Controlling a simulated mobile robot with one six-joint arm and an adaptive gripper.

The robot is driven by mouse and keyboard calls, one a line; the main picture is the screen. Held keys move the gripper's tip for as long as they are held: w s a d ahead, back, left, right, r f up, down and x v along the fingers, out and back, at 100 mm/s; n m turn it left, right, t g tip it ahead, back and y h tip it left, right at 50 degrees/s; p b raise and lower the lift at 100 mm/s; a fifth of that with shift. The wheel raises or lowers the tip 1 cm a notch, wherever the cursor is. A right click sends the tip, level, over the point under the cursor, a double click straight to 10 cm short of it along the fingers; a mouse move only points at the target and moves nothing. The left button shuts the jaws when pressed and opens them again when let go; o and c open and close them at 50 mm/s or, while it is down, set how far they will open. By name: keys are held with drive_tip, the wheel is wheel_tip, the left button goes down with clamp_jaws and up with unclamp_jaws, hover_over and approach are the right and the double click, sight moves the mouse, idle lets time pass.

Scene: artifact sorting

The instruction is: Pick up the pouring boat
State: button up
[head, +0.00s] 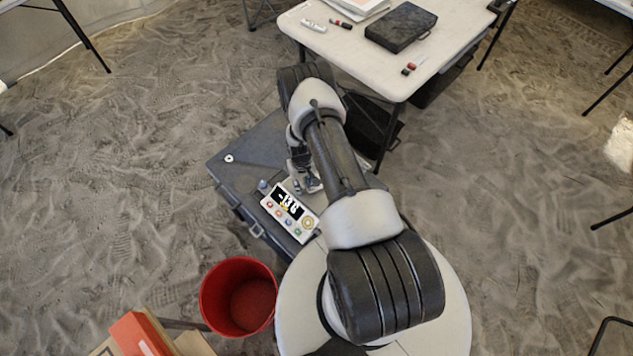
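I cannot make out a pouring boat for certain; it may be hidden behind my arm. My gripper (301,184) points down over the dark grey case (237,177), just beside a white device with a lit display (289,211). My own arm partly covers the gripper, and its fingers are too small to tell open from shut. I cannot tell whether it touches or holds anything. A small bluish-grey object (263,186) sits at the device's upper left corner. A small white ring (229,158) lies on the case's left part.
A red bucket (239,297) stands below the case, near an orange object (140,334) at the lower left. A white table (372,58) at the top carries a black case (401,27), papers and markers. Open sandy ground (110,190) lies to the left.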

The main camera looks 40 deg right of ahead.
clamp_jaws()
drive_tip(key=shift+r, duration=0.1)
